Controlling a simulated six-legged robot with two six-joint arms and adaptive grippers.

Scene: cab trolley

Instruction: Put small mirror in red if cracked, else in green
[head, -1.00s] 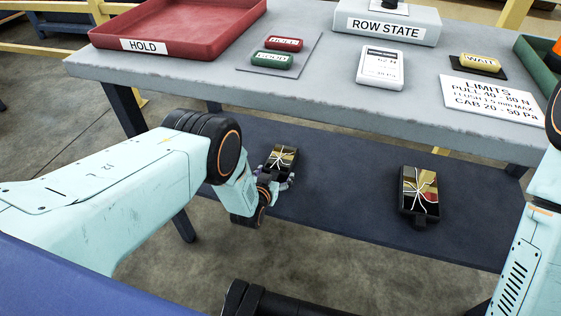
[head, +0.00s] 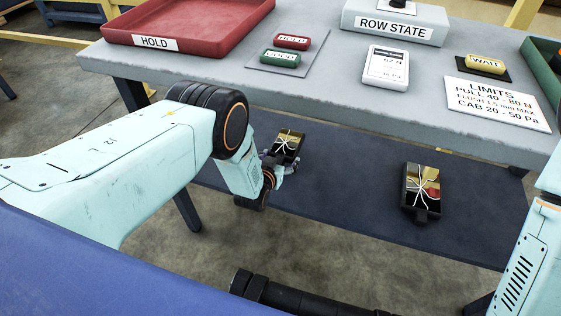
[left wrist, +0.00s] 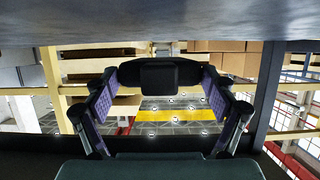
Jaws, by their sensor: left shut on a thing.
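The small mirror (head: 289,144) has a dark frame and white branching cracks across its face. My left gripper (head: 280,163) is shut on its near end and holds it below the front edge of the table top. In the left wrist view a dark block (left wrist: 171,75), seemingly the mirror's near end, sits between the fingers of my left gripper (left wrist: 163,88). The red tray (head: 190,25) labelled HOLD stands on the table's left. A green tray (head: 540,75) shows partly at the right edge. My right gripper is out of view.
A larger cracked mirror (head: 408,205) lies on the dark lower shelf (head: 340,190). On the grey table top (head: 330,105) are HOLD and GOOD buttons (head: 280,57), a white meter (head: 385,66), a WAIT button (head: 485,64), a limits card (head: 497,104) and a ROW STATE box (head: 393,22).

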